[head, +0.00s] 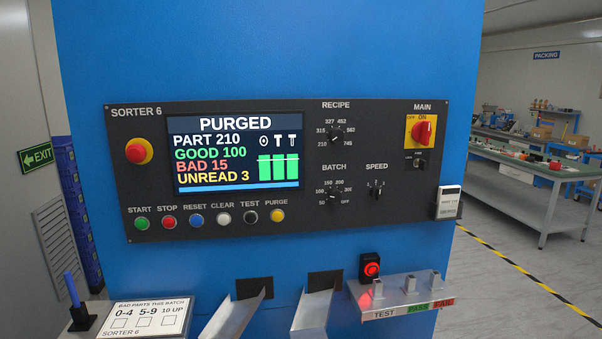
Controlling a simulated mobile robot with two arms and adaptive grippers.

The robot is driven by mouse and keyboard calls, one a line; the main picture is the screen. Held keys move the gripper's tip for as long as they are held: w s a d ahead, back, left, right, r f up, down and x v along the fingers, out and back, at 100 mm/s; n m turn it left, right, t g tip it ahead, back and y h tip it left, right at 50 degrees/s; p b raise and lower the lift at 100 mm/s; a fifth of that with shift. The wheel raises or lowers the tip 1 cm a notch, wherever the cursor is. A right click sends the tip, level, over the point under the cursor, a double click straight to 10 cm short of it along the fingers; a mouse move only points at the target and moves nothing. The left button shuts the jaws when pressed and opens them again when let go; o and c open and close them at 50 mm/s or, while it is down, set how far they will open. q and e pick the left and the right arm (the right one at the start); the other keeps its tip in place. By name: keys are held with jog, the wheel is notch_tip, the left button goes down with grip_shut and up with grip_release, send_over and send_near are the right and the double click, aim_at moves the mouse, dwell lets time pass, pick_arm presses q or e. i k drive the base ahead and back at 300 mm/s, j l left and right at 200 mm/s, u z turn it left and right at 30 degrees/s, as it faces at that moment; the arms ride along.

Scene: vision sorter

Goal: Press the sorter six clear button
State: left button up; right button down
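The sorter 6 panel (300,222) is a dark plate on a blue cabinet, facing me. The clear button (223,218) is a small white-grey round button under the label CLEAR, in the row below the screen. It sits between the blue reset button (196,220) and the black test button (250,216). The screen (238,152) reads PURGED, part 210, good 100, bad 15, unread 3. Neither of my grippers is in the head view, and nothing covers the button.
A red-and-yellow emergency stop (139,151) is left of the screen. Below the panel, metal chutes (312,314) and a test shelf (398,296) stick out. A card (140,317) and pen stand (82,317) are at lower left. A green bench (520,178) stands at right.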

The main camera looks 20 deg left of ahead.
aim_at(223, 219)
jog(key=k+j+u, duration=0.1)
jog(key=u, duration=1.05)
